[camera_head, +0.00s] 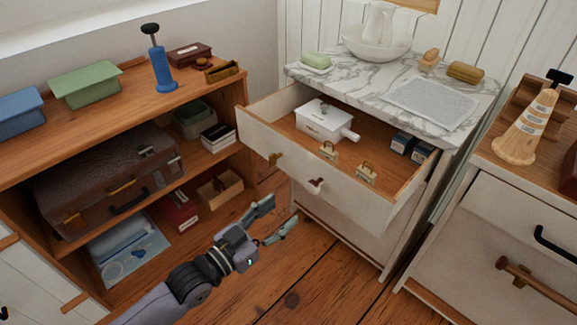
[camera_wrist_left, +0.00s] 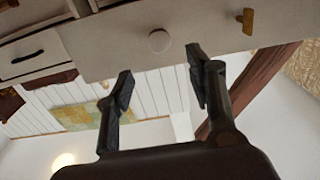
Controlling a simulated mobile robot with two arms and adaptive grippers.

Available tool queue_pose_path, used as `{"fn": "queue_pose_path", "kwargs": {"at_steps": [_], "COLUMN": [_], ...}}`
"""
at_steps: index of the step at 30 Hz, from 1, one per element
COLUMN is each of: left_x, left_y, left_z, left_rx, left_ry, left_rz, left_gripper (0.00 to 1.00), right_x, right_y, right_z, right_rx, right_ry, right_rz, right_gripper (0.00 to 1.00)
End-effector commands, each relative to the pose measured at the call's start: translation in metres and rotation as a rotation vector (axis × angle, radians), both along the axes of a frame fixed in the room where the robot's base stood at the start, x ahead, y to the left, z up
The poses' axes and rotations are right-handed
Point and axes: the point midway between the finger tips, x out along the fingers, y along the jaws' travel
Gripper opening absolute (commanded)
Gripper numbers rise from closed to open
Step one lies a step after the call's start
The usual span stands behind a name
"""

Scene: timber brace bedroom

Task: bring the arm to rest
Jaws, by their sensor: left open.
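My left gripper (camera_head: 270,222) is open and empty in the head view. It is in front of and below the open drawer (camera_head: 247,132), apart from it, above the wooden floor. In the left wrist view its two dark fingers (camera_wrist_left: 161,88) stand apart with nothing between them. Beyond them the pale drawer front shows with a round knob (camera_wrist_left: 159,40) and a brass handle (camera_wrist_left: 247,20). My right gripper is not in view.
The pulled-out drawer holds a white box (camera_head: 322,122) and several small items. A marble top (camera_head: 370,75) is above it. A wooden shelf (camera_head: 110,125) with a brown suitcase (camera_head: 105,180) stands left. Floor (camera_head: 310,275) is clear below the drawer.

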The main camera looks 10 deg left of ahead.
Motion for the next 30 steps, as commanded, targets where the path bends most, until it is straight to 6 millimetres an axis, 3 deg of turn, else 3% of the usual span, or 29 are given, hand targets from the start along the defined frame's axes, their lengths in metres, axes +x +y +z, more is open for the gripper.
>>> {"fn": "queue_pose_path", "kwargs": {"at_steps": [4,6,8,11,15,18,24,29,30], "left_x": [0.000,-0.001,-0.003,-0.013,-0.054,-0.089,-0.158,-0.213,-0.214], "left_y": [0.000,0.001,0.003,0.013,0.043,0.063,0.092,0.108,0.110], "left_z": [-0.002,-0.013,-0.031,-0.083,-0.169,-0.211,-0.262,-0.286,-0.286], "left_rx": [0.003,0.021,0.054,0.146,0.298,0.378,0.482,0.543,0.550], "left_ry": [0.006,0.038,0.093,0.257,0.565,0.748,1.034,1.235,1.238], "left_rz": [0.003,0.015,0.036,0.099,0.211,0.270,0.354,0.403,0.401], "left_gripper": [0.50,0.50,0.50,0.50,0.50,0.50,0.50,0.50,0.50], "right_x": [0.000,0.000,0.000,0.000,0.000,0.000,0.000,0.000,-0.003], "right_y": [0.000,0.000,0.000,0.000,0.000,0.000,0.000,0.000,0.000], "right_z": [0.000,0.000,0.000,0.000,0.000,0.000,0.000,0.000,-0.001], "right_rx": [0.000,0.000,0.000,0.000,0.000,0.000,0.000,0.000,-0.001], "right_ry": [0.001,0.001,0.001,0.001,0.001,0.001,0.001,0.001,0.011], "right_rz": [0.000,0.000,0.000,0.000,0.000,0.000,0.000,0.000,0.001], "right_gripper": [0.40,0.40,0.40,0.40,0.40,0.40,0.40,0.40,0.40]}}
